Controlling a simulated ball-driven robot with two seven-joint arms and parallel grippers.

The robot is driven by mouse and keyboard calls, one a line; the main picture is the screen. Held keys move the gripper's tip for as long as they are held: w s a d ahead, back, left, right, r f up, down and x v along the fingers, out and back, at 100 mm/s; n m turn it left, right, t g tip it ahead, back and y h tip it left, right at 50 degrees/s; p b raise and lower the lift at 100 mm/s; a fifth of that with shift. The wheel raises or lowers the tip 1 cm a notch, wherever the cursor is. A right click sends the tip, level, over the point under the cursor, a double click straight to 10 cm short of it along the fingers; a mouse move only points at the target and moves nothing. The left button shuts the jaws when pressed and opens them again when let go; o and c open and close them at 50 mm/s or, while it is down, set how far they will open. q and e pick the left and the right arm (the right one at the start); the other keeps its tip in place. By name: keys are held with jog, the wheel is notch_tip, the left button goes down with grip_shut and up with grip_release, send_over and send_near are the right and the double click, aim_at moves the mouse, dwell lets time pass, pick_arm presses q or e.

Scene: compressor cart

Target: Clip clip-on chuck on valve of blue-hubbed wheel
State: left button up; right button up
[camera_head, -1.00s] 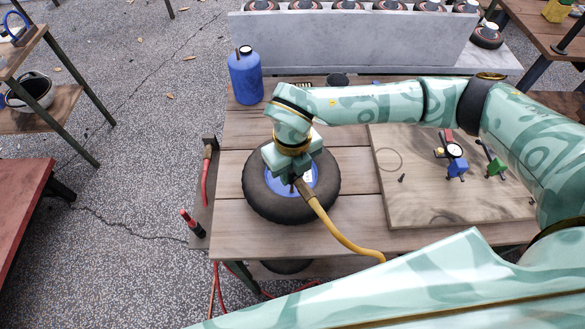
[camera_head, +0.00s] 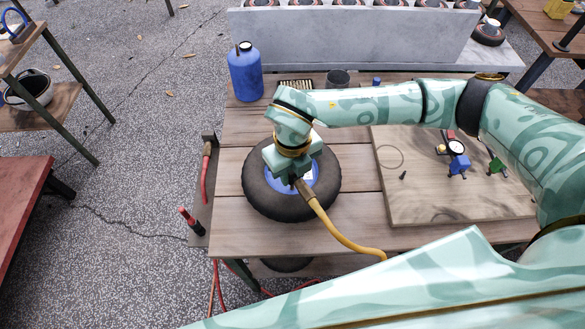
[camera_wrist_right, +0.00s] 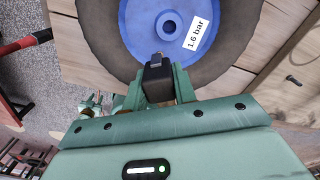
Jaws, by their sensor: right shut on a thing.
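The blue-hubbed wheel (camera_head: 258,198) lies flat on the wooden table, with a black tire. Its blue hub (camera_wrist_right: 198,28) fills the top of the wrist view, with a white "1.6 bar" label. My right gripper (camera_wrist_right: 158,82) is over the hub, shut on a dark block, the clip-on chuck (camera_wrist_right: 157,72). In the head view a brass fitting and yellow hose (camera_head: 335,235) run from the gripper. A small metallic tip shows at the chuck's front end. I cannot tell whether it is the valve or part of the chuck, or whether they touch. My left gripper is out of view.
A board (camera_head: 430,200) on the table's right holds a gauge with blue body (camera_head: 458,160) and a green part (camera_head: 496,165). A blue bottle (camera_head: 245,75) and a dark cup (camera_head: 338,78) stand at the back. A red-handled tool (camera_wrist_right: 22,43) is left of the wheel.

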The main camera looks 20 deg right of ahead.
jog(key=shift+f, duration=0.25)
jog(key=o, duration=0.9)
jog(key=shift+o, duration=0.2)
notch_tip(320, 180, up, 16)
jog(key=p, duration=0.2)
